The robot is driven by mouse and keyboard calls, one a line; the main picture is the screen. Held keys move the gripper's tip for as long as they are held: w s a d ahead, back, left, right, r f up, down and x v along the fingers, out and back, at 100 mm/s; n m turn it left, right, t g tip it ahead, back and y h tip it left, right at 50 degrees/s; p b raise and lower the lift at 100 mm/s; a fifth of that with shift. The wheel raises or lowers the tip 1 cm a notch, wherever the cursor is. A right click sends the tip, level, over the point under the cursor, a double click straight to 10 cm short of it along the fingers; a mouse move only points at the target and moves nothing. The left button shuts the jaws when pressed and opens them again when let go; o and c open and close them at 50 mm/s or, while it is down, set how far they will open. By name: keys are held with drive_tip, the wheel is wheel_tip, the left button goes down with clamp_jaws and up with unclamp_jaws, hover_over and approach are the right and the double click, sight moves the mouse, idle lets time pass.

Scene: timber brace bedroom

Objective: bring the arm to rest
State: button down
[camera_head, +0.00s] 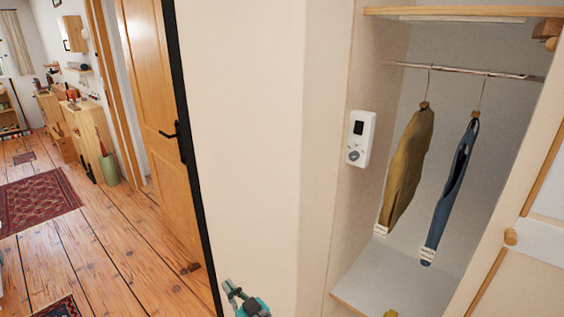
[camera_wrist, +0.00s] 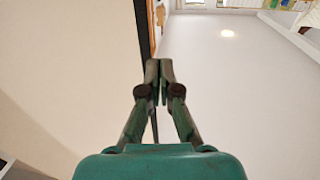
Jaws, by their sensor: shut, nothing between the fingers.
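My gripper (camera_wrist: 152,72) shows in the wrist view with its two dark fingers together and nothing between them. It points past a pale wall toward a white ceiling-like surface with a round light. In the head view part of my green arm (camera_head: 247,302) shows at the bottom edge, in front of the cream wall. The fingertips cannot be made out there. Most of the arm is out of the picture.
An open wardrobe (camera_head: 360,301) at the right holds a mustard garment (camera_head: 408,165) and a blue garment (camera_head: 456,185) on a rail (camera_head: 455,70). A white wall device (camera_head: 360,138) is beside it. A wooden door (camera_head: 160,120) stands left; the plank floor (camera_head: 110,240) has open room.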

drive_tip(key=s+d+f+m+t+h, duration=0.2)
drive_tip(key=s+d+f, duration=0.2)
drive_tip(key=s+d, duration=0.7)
drive_tip(key=s+d+f+m+t+h, duration=0.15)
drive_tip(key=s+d+f, duration=0.25)
drive_tip(key=s+d, duration=0.6)
drive_tip(key=s+d+r+m+h, duration=0.1)
drive_tip(key=s+d+r+h, duration=0.1)
drive_tip(key=s, duration=0.7)
drive_tip(key=s+d+r+m+g+h, duration=0.1)
drive_tip(key=s+d+r+m+h, duration=0.1)
drive_tip(key=s+d+h, duration=0.2)
drive_tip(key=s+d+r+m+h, duration=0.2)
drive_tip(key=s+d, duration=0.5)
drive_tip(key=s, duration=0.8)
drive_tip(key=shift+d+r+h, duration=0.2)
drive_tip(key=shift+d+h, duration=0.05)
drive_tip(key=shift+h, duration=0.4)
